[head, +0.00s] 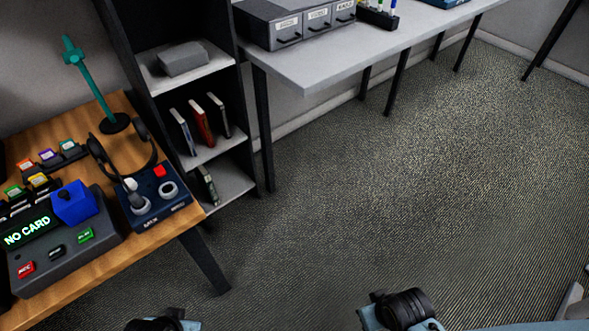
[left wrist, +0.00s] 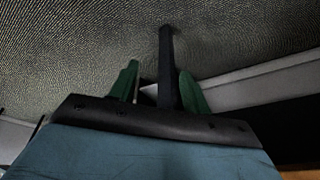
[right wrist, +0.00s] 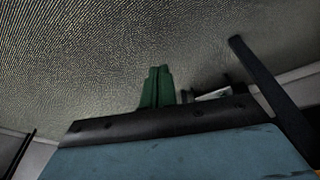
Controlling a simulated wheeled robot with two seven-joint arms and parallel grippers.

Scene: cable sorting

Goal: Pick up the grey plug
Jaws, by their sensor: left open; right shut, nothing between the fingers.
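I cannot make out a grey plug in any view. My left gripper (left wrist: 158,68) shows in the left wrist view with its two green fingers apart and nothing between them; a dark table leg stands behind the gap. My right gripper (right wrist: 159,68) shows in the right wrist view with its green fingers together and empty, over carpet. In the head view only parts of my arms show at the bottom edge; the fingers are out of sight there.
A wooden desk (head: 160,240) at left holds a control box (head: 70,253) reading NO CARD, a blue cube (head: 74,203), a dark blue box (head: 172,207), headphones (head: 99,152) and a teal stand (head: 85,80). A shelf (head: 222,185) and grey table (head: 330,62) stand behind. The carpet is clear.

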